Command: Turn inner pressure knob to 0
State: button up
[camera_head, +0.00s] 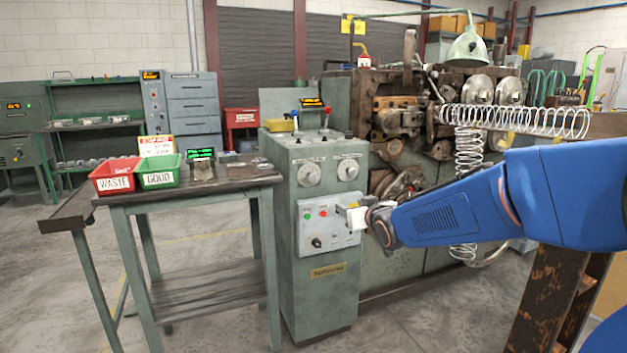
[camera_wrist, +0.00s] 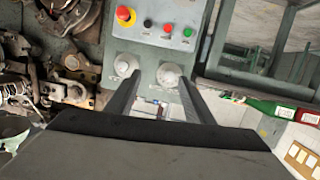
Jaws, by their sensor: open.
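Two pale round knobs sit side by side on the green console's upper face, a left knob (camera_head: 309,173) and a right knob (camera_head: 348,168). Their labels and scales are too small to read, so I cannot tell which is the inner pressure knob. My gripper (camera_head: 354,215) is in front of the console, lower than the knobs in the head view. In the wrist view, which is turned upside down, my gripper (camera_wrist: 160,77) is open, with the left knob (camera_wrist: 169,74) between its fingertips in the picture. The right knob (camera_wrist: 126,65) lies outside the fingers. Contact cannot be told.
A button panel (camera_head: 325,237) with a red and a green button and a black selector is below the knobs. A red emergency stop (camera_wrist: 125,15) shows in the wrist view. A table (camera_head: 205,188) with red and green bins stands left; coiler machinery (camera_head: 400,120) stands right.

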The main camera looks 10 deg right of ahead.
jog(key=n+t+y, duration=0.1)
jog(key=t+y, duration=0.1)
send_near(314, 178)
jog(key=x, duration=1)
jog(key=shift+w+a, duration=0.1)
jog(key=c, duration=1)
jog(key=shift+c, duration=0.2)
